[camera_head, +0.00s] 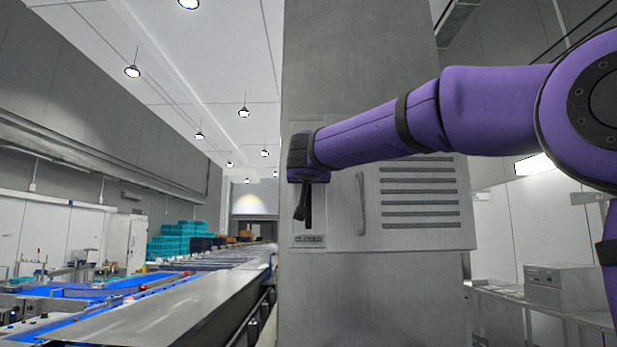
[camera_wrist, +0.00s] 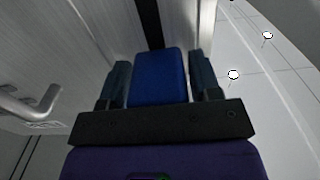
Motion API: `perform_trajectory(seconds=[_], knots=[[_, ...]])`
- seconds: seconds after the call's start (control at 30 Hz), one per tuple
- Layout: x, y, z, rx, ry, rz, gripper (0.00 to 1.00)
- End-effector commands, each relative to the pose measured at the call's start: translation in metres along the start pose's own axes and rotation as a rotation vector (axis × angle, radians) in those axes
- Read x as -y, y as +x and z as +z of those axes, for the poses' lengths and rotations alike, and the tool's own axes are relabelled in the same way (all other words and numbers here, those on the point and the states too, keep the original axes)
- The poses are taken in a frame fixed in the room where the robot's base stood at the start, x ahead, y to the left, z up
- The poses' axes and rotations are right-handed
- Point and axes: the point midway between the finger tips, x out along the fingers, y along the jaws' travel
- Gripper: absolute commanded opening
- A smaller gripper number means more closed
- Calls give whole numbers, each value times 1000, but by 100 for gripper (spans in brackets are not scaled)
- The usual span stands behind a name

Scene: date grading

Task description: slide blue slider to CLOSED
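The blue slider (camera_wrist: 160,78) shows in the wrist view as a blue block in front of a dark vertical slot (camera_wrist: 150,22). My gripper (camera_wrist: 160,76) has one finger on each side of it, with thin light gaps between the block and the fingers, so it looks open around the slider. In the head view my gripper (camera_head: 304,208) is at the narrow panel (camera_head: 309,130) on the left of the grey cabinet front. The slider is hidden there behind my gripper and wrist. A small label plate (camera_head: 309,240) sits at the panel's bottom; its text is unreadable.
A vertical handle (camera_head: 361,203) and a vented door (camera_head: 420,225) are right of the panel; the handle also shows in the wrist view (camera_wrist: 28,108). A steel conveyor (camera_head: 190,310) runs along the left. A bench with a grey box (camera_head: 562,288) stands at right.

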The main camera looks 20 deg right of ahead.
Motion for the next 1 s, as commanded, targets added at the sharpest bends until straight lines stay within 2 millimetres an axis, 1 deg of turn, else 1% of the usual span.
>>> perform_trajectory(seconds=[0.03, 0.07, 0.1, 0.17, 0.2, 0.23, 0.33, 0.4, 0.47, 0.7, 0.8, 0.9, 1.0], knots=[[0, 0, 0, 0, 0, 0, 48], [0, 0, 0, 0, 0, 0, 41], [0, 0, 0, 0, 0, 0, 32], [0, 0, 0, 0, 0, 0, 18], [0, 0, 0, 0, 0, 0, 9], [0, 0, 0, 0, 0, 0, 4], [0, 0, 2, 0, 0, 0, 4], [0, 0, 9, 1, -3, 1, 4], [0, 0, 19, 2, -3, 1, 4], [0, 0, 72, 3, -5, 1, 4], [0, 0, 90, 3, -4, 0, 4], [0, -1, 100, 1, -2, 0, 4], [0, -1, 104, 0, 0, 0, 4]])
